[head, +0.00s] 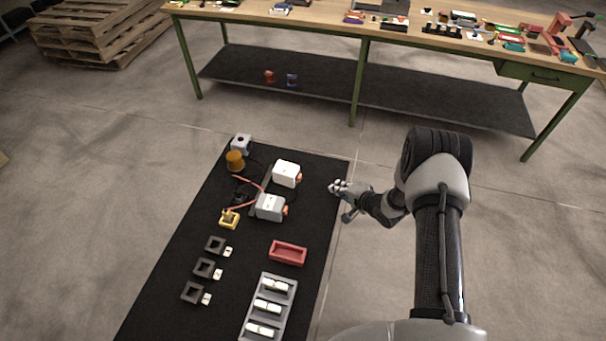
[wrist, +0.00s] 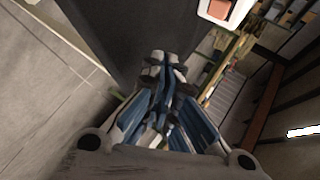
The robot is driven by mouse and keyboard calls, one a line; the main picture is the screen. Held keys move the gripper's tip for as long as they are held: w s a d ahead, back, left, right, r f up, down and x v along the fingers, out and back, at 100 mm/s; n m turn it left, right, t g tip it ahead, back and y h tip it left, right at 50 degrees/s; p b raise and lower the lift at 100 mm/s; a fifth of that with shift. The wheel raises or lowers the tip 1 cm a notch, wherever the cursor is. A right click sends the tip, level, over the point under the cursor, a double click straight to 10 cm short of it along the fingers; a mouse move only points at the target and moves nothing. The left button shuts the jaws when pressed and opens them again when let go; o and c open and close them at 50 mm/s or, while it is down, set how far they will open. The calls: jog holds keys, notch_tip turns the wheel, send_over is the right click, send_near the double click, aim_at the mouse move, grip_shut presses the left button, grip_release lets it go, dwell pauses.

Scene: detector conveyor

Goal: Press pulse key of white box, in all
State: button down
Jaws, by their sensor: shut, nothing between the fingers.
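A white box (head: 286,173) stands on the black mat, with a small orange key (head: 299,178) on its right side. A similar, greyer box (head: 269,207) stands just in front of it, with its own orange key (head: 286,210). My gripper (head: 337,187) is shut and empty, at the mat's right edge, to the right of the white box and apart from it. In the wrist view, the closed fingertips (wrist: 165,60) show at the middle. A white housing with an orange-red key (wrist: 217,9) is cut off by the top edge; I cannot tell which box it is.
The mat (head: 170,300) also holds an amber dome (head: 235,160), a yellow block (head: 229,219), a red tray (head: 288,252), a grey rack (head: 252,318) and several dark square frames. Cables run behind the boxes. A long workbench (head: 330,22) stands at the back. Floor is clear between.

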aim_at(299, 178)
jog(key=shift+a, duration=0.15)
jog(key=a, duration=0.2)
jog(key=w+a, duration=0.1)
jog(key=a, duration=0.1)
jog(key=w+a, duration=0.1)
jog(key=a, duration=0.1)
jog(key=shift+a+b, duration=0.3)
jog(key=shift+a, duration=0.05)
jog(key=shift+w+a, duration=0.25)
jog(key=shift+a, duration=0.45)
jog(key=shift+a+b, duration=0.15)
jog(key=shift+b, duration=0.15)
dwell(0.6)
jog(key=shift+w+a, duration=0.1)
jog(key=shift+a, duration=0.2)
jog(key=shift+w+a+b, duration=0.25)
jog(key=shift+a+b, duration=0.3)
jog(key=shift+a, duration=0.15)
dwell(0.9)
jog(key=shift+d, duration=0.1)
dwell(0.4)
jog(key=shift+s+d, duration=0.2)
jog(key=shift+d, duration=0.35)
jog(key=shift+s+d, duration=0.15)
jog(key=shift+d, duration=0.35)
